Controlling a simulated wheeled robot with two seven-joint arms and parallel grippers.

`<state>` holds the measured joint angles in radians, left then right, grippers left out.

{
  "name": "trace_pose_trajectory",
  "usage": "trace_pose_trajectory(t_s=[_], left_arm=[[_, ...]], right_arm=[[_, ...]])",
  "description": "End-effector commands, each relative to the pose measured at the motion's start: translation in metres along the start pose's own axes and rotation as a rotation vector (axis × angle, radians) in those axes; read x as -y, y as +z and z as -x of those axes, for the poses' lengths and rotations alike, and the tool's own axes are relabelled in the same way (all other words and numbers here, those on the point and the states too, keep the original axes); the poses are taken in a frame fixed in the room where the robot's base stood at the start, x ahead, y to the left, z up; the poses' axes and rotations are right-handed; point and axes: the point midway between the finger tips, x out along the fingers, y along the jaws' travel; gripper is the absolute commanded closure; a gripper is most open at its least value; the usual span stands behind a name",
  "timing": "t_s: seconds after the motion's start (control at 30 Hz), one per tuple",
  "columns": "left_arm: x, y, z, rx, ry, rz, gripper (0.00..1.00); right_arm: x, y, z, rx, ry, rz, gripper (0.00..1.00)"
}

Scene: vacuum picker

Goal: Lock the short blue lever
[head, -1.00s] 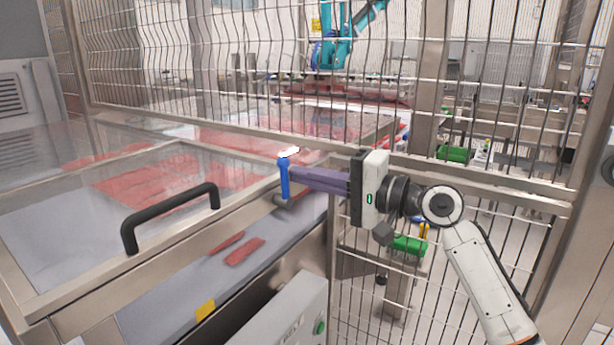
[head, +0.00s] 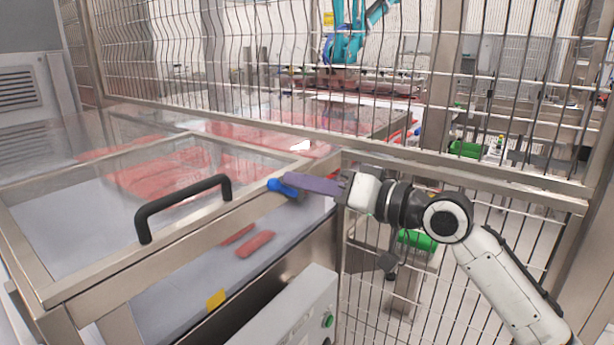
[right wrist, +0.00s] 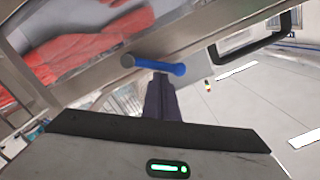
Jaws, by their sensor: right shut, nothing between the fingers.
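The short blue lever (head: 285,189) sits on the metal frame at the near right corner of the clear-lidded machine. It lies over to the side, close to horizontal in the head view. In the right wrist view the lever (right wrist: 158,66) lies across the picture just beyond my fingertips. My right gripper (head: 293,181) is shut and empty, its purple fingers against or right beside the lever; I cannot tell if they touch. In the right wrist view the right gripper (right wrist: 160,80) points at the lever's middle. My left gripper is not in view.
A black handle (head: 183,207) stands on the clear lid (head: 70,225), left of the lever. Red meat pieces (head: 255,243) lie on the belt below. A wire fence (head: 400,120) stands behind and right of my arm. A grey box with a green button (head: 328,320) is below.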

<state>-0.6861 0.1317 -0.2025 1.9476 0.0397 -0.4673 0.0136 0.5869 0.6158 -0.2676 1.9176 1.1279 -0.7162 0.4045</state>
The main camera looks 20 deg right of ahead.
Motion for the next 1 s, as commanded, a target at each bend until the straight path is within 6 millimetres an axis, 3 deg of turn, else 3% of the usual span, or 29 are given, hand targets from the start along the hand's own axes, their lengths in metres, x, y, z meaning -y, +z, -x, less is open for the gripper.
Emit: trace_pose_trajectory(t_s=[0.5, 1.0], left_arm=[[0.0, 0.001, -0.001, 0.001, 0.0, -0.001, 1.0], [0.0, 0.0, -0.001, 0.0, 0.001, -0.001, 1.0]], right_arm=[[0.004, 0.027, -0.001, 0.003, 0.022, 0.45, 1.0], [0.003, 0.036, -0.002, 0.001, 0.031, 0.639, 1.0]])
